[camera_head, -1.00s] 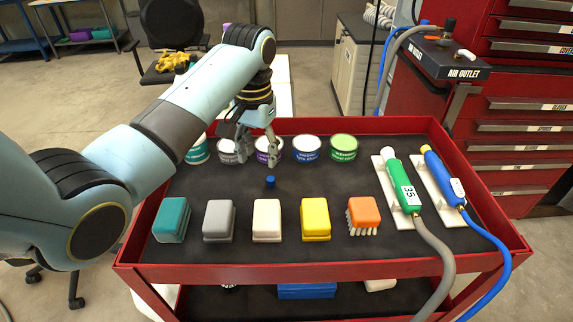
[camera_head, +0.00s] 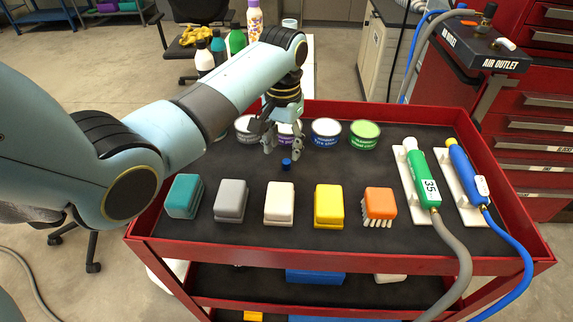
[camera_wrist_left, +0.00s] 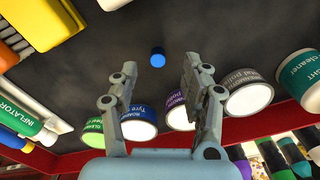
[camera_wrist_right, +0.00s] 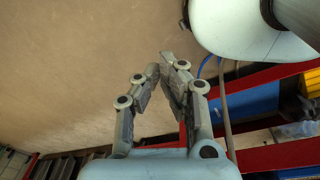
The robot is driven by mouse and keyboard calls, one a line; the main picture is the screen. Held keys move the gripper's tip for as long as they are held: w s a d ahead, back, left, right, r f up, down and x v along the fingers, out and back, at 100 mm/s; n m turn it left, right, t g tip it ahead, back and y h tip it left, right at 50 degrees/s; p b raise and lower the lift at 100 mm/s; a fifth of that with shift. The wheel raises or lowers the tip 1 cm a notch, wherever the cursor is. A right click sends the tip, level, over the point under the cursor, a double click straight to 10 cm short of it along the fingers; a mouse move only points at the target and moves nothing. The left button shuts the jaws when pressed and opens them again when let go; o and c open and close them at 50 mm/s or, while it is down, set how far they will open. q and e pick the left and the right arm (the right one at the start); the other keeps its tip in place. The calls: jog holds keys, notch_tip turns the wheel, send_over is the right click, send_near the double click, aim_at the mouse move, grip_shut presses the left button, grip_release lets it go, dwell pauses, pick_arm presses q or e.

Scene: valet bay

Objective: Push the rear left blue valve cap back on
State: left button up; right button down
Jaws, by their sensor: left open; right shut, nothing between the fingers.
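The small blue valve cap (camera_head: 286,164) stands on the dark mat of the red cart's top, behind the row of brushes and sponges. My left gripper (camera_head: 283,154) points down just behind and above it, open and empty. In the left wrist view the cap (camera_wrist_left: 157,58) shows just beyond the gap between the spread fingertips (camera_wrist_left: 160,67), apart from both. My right gripper (camera_wrist_right: 162,66) is shut and empty, over bare floor beside the cart; it is not in the head view. No wheel or valve shows.
Several round tins (camera_head: 326,132) stand behind the cap, close to my left fingers. Several blocks and brushes (camera_head: 280,203) line the front. A green inflator (camera_head: 424,175) and a blue one (camera_head: 466,175) lie at the right. The cart's red rim (camera_head: 350,262) surrounds the mat.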

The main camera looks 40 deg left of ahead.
aim_at(286, 161)
pick_arm(q)
jog(key=shift+w+d+f+b, duration=0.1)
jog(key=shift+w+f+b, duration=0.1)
jog(key=shift+f, duration=1.15)
jog(key=shift+w+f+b, duration=0.15)
jog(key=shift+w+f, duration=0.05)
jog(key=shift+f, duration=1.1)
jog(key=c, duration=0.9)
